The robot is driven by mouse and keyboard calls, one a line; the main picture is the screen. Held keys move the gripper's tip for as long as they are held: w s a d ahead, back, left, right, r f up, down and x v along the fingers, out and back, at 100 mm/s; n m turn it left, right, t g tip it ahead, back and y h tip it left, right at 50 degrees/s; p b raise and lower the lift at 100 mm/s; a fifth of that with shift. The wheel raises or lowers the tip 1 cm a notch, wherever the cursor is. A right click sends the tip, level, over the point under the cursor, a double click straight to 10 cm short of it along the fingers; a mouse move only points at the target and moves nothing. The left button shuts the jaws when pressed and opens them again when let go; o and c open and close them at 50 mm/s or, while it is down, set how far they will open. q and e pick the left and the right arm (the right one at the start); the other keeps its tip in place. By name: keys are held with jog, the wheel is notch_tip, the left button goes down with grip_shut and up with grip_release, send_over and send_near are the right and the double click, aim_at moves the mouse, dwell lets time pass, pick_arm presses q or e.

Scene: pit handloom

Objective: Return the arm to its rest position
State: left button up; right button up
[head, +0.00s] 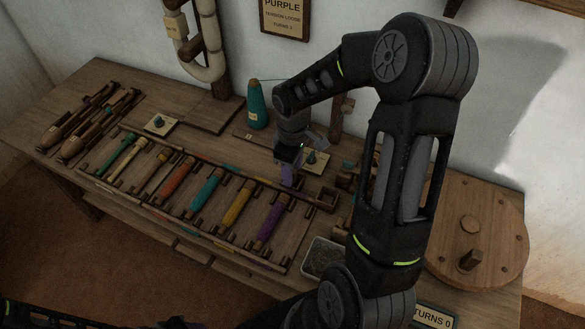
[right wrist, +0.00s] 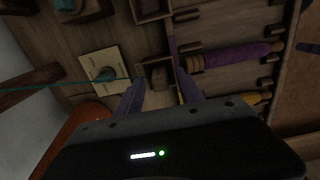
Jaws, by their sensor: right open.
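My right gripper (head: 288,174) hangs over the workbench, near the back right corner of the bobbin rack (head: 150,207). Its purple fingers are apart with nothing held between them, as the right wrist view (right wrist: 158,98) also shows. A small wooden block shows on the bench beyond the gap. The purple bobbin (head: 270,226) lies in the rack, in front of the gripper and apart from it; it also shows in the right wrist view (right wrist: 235,55). My right arm bends over the bench's right side and hides part of it. My left gripper does not show.
Teal, orange and yellow bobbins lie in the rack. A teal thread cone (head: 257,108) stands behind. A label card with a teal knob (head: 315,162) lies close by the gripper. A small tray (head: 322,257) and a round wooden disc (head: 480,235) are at right. Wooden shuttles (head: 85,128) lie at left.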

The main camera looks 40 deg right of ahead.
jog(key=o, duration=0.3)
notch_tip(320, 180, up, 8)
jog(key=p, duration=0.6)
dwell(0.3)
dwell(0.3)
